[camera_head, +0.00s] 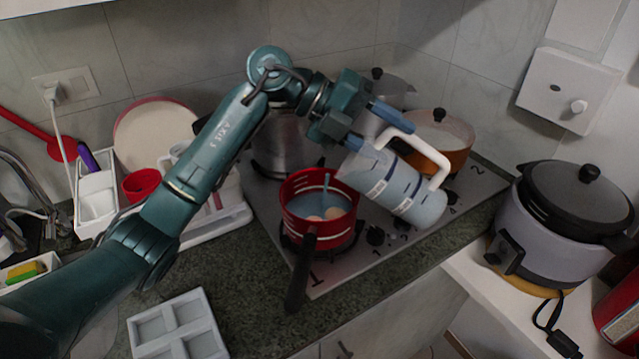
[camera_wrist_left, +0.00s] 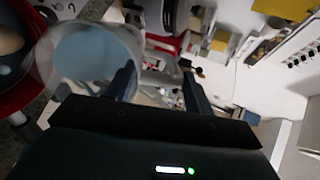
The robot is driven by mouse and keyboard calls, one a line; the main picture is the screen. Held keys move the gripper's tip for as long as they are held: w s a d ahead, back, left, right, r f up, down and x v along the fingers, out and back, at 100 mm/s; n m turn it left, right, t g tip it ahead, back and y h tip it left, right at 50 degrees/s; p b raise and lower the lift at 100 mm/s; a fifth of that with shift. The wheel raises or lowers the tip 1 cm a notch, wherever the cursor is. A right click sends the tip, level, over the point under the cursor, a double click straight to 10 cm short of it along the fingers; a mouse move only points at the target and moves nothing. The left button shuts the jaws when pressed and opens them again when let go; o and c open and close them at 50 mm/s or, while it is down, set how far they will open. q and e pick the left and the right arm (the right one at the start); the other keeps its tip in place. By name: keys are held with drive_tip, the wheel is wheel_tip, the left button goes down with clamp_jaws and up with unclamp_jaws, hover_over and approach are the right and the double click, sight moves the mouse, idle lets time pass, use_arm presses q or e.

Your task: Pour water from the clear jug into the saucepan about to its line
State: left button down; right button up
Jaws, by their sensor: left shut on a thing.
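The clear jug (camera_head: 395,185) with a white handle (camera_head: 440,165) is tilted, its mouth toward the red saucepan (camera_head: 345,228) on the hob. My left gripper (camera_head: 372,132) is shut on the jug and holds it above and to the right of the pan. Bluish water (camera_head: 318,203) and two round brownish things lie inside the pan. In the left wrist view, the jug (camera_wrist_left: 95,50) shows bluish water, with the saucepan's red rim at the left. The exact grip point is unclear.
An orange pot (camera_head: 440,160) and a steel pot (camera_head: 285,145) stand behind on the hob. The saucepan's dark handle (camera_head: 301,275) points to the front. A rice cooker (camera_head: 560,225) stands at the right. A white divided tray (camera_head: 178,328) lies at the front left.

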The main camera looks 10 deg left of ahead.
use_arm(q)
drive_tip(key=shift+a+r, duration=0.1)
drive_tip(key=shift+r, duration=0.1)
use_arm(e)
drive_tip(key=shift+w, duration=0.2)
drive_tip(key=shift+s+f, duration=0.1)
drive_tip(key=shift+s, duration=0.15)
idle(0.5)
drive_tip(key=shift+a, duration=0.1)
